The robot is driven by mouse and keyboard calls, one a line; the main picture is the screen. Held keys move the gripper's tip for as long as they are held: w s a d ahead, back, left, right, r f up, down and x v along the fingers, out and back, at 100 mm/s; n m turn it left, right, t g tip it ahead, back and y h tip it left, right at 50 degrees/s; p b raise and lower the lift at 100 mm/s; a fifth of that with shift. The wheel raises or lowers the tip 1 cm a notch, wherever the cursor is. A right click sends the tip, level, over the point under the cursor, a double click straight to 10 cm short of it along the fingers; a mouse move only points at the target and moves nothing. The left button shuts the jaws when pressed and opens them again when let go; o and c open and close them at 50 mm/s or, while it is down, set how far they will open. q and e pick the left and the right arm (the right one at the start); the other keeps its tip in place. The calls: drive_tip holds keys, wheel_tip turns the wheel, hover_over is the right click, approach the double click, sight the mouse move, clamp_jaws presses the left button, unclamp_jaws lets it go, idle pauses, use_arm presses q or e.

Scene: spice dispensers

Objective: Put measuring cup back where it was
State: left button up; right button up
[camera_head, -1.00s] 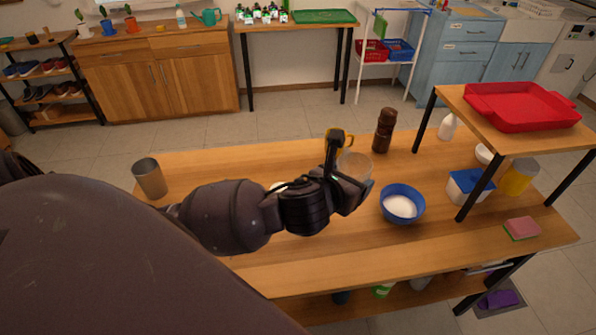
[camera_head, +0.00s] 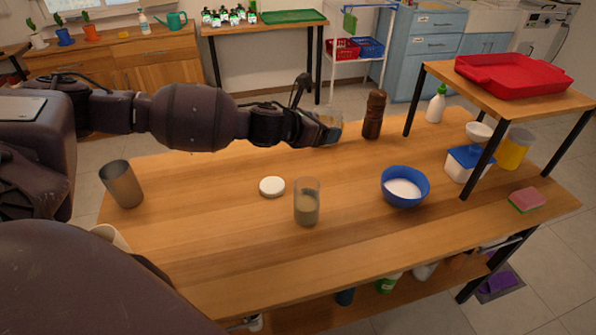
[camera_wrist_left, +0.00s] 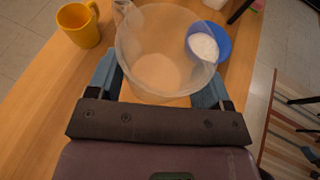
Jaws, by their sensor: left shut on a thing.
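The measuring cup (camera_head: 333,117) is clear and see-through. My left gripper (camera_head: 324,130) is shut on it, near the far edge of the wooden table (camera_head: 230,225). In the left wrist view the cup (camera_wrist_left: 165,45) sits between the two blue fingers of my left gripper (camera_wrist_left: 160,84), with its spout towards the upper left. I cannot tell whether its base touches the table. A yellow mug (camera_wrist_left: 78,25) stands to its left in the wrist view; my gripper hides it in the head view. My right gripper is not in view.
A blue bowl of white powder (camera_head: 404,187), a glass jar (camera_head: 307,203), a white lid (camera_head: 272,187) and a brown grinder (camera_head: 374,115) stand on the table. A metal cup (camera_head: 121,184) is at left. A raised shelf with a red tray (camera_head: 513,77) stands at right.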

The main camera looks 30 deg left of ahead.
use_arm(q)
drive_tip(key=w+a+b, duration=0.2)
drive_tip(key=w+a, duration=0.1)
drive_tip(key=a, duration=0.4)
drive_tip(key=w+a+b, duration=0.2)
drive_tip(key=w+a, duration=0.1)
drive_tip(key=a, duration=0.3)
drive_tip(key=f+b, duration=0.1)
drive_tip(key=f, duration=0.6)
drive_tip(key=f+b, duration=0.1)
drive_tip(key=f, duration=0.5)
drive_tip(key=shift+a+f+b, duration=0.2)
drive_tip(key=shift+f+b, duration=0.15)
drive_tip(key=shift+f, duration=0.05)
drive_tip(key=shift+s+f, duration=0.1)
drive_tip(key=shift+f, duration=0.5)
wheel_tip(320, 180, down, 4)
drive_tip(key=shift+r+b, duration=0.1)
drive_tip(key=shift+b, duration=0.35)
drive_tip(key=shift+r, duration=0.15)
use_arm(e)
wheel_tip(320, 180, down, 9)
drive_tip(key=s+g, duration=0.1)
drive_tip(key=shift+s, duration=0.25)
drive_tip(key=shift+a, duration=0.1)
use_arm(q)
drive_tip(key=o, duration=1)
drive_tip(key=shift+f, duration=0.2)
